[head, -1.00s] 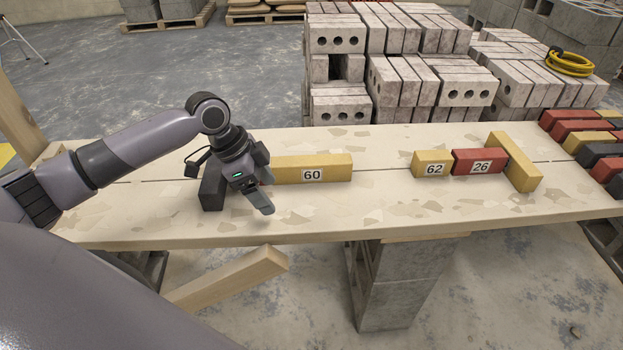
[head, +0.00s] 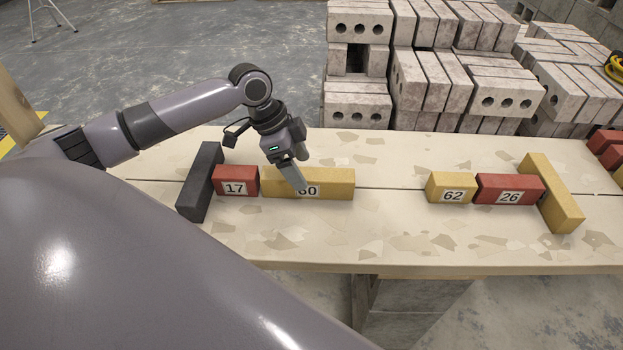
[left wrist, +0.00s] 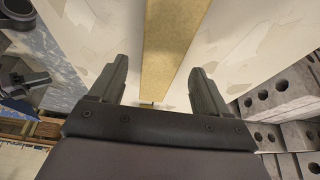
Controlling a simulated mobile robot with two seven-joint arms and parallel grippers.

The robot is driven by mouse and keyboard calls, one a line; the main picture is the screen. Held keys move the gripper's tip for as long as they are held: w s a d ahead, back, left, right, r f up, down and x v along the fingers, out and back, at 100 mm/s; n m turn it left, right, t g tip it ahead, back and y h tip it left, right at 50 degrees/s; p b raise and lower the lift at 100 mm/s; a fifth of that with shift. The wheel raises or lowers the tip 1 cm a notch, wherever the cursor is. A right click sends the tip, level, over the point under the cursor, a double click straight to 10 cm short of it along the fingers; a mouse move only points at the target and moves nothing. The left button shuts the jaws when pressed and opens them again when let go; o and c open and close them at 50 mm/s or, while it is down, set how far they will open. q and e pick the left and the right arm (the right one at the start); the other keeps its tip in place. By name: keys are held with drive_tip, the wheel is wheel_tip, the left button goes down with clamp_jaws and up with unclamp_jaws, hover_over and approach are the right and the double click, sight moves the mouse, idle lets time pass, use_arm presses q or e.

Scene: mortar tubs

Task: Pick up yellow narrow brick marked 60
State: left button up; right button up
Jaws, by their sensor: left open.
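The yellow narrow brick marked 60 (head: 328,184) lies on the plank table, its label partly hidden behind my gripper's finger. In the left wrist view the long yellow brick (left wrist: 172,45) runs between and beyond the two fingers, with a gap on each side. My left gripper (head: 300,178) is open and points down over the brick's left half; in the left wrist view its fingers (left wrist: 157,88) are spread and hold nothing.
A red brick marked 17 (head: 236,182) and a dark brick (head: 200,182) stand left of brick 60. Further right are yellow brick 62 (head: 452,187), red brick 26 (head: 510,183) and a plain yellow brick (head: 552,195). Grey block stacks (head: 440,70) stand behind the table (head: 400,235).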

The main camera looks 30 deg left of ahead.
sight(304, 173)
use_arm(q)
drive_tip(key=shift+d+f, duration=0.1)
drive_tip(key=shift+f, duration=0.3)
drive_tip(key=b+x, duration=0.1)
drive_tip(key=x, duration=0.2)
drive_tip(key=shift+w+d+f, duration=0.1)
drive_tip(key=shift+f, duration=0.2)
drive_tip(key=shift+w+d+f, duration=0.1)
drive_tip(key=shift+d+f, duration=0.05)
drive_tip(key=shift+f, duration=0.3)
drive_tip(key=shift+c, duration=0.6)
clamp_jaws()
drive_tip(key=shift+w+r, duration=0.1)
drive_tip(key=shift+r, duration=0.1)
